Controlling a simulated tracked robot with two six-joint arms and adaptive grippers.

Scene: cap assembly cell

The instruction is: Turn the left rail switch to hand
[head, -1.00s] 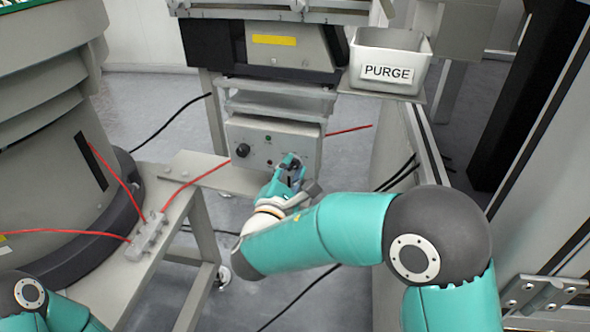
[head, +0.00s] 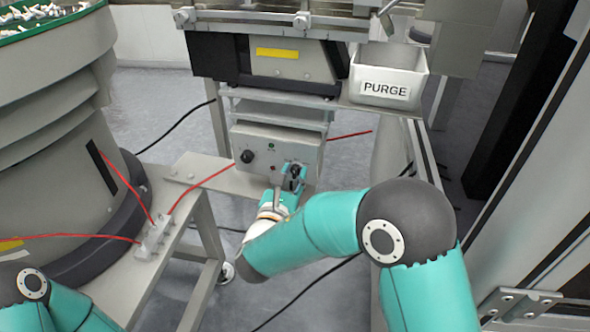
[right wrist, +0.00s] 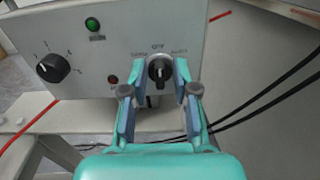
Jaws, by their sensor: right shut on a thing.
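The rail switch (right wrist: 159,70) is a black rotary knob on the front of a grey control box (head: 262,143). The knob looks upright, toward OFF. My right gripper (right wrist: 158,82) has its two fingers on either side of the knob and is shut on it. In the head view my right gripper (head: 293,174) is at the box's lower right and partly hides the switch. My left gripper is out of view; only part of that arm shows at lower left.
A second black knob (right wrist: 52,68), a green lamp (right wrist: 92,24) and a small red button (right wrist: 113,79) are on the panel. A PURGE bin (head: 405,72) stands at upper right. Red and black cables run beside the box. A large bowl feeder (head: 50,150) stands at left.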

